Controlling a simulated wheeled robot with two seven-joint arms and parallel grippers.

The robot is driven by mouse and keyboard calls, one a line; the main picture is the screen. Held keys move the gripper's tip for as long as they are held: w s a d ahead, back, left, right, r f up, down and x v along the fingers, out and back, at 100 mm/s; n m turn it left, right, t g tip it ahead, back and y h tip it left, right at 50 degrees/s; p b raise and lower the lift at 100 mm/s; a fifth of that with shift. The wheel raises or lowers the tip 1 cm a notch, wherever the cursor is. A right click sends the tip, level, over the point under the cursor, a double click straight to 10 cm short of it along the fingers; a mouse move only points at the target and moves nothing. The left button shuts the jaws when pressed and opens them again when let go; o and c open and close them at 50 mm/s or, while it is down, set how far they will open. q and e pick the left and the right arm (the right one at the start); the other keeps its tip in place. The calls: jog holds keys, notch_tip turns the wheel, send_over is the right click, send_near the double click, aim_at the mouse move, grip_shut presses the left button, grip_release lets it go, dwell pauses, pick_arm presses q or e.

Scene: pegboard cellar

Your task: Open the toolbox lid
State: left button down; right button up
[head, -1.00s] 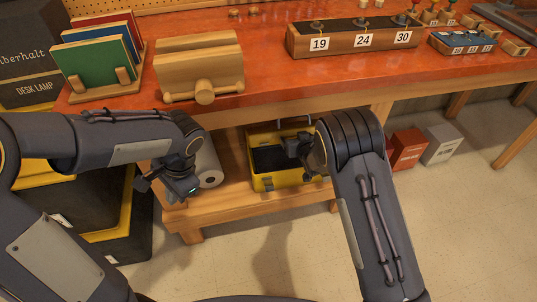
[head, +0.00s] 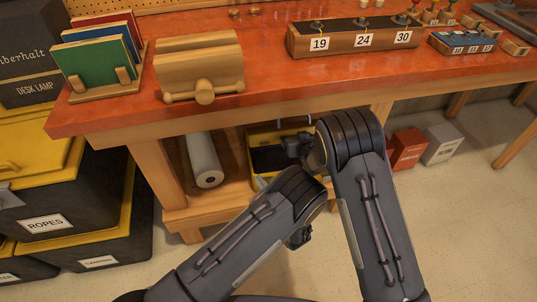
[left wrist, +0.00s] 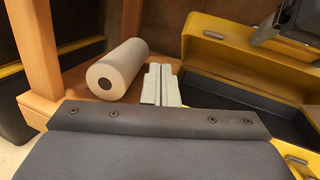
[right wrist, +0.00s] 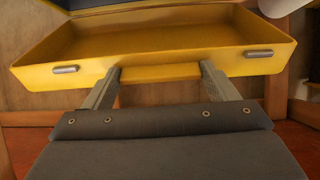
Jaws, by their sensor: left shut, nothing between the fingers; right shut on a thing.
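The yellow toolbox (head: 256,181) stands on the bench's lower shelf, its dark inside showing. In the left wrist view, the lid (left wrist: 225,48) is raised from the dark tray of the box (left wrist: 245,95). In the right wrist view, I see the lid's hollow side (right wrist: 160,40) with two metal latches. My right gripper (right wrist: 160,75) is shut on the yellow lip at the lid's edge. In the head view it is partly hidden by my arm. My left gripper (left wrist: 162,72) is shut and empty, beside the box; my forearm hides most of it in the head view.
A white roll (head: 205,160) lies on the shelf (head: 222,200), left of the toolbox. The orange benchtop (head: 270,85) overhangs the shelf. A bench leg (head: 155,180) and black bins with yellow lids (head: 60,165) stand at left.

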pick_arm(q)
jog(key=d+f+m+t+h, duration=0.3)
jog(key=d+m+t+h, duration=0.1)
jog(key=d+m+h, duration=0.1)
jog(key=x, duration=0.8)
jog(key=shift+w+a+r, duration=0.2)
jog(key=shift+w+r, duration=0.05)
jog(key=shift+w+a+r, duration=0.15)
jog(key=shift+w+r, duration=0.5)
jog(key=shift+r, duration=0.15)
jog(key=shift+w+a+r, duration=0.2)
jog(key=shift+w+r, duration=0.4)
jog(key=shift+r, duration=0.2)
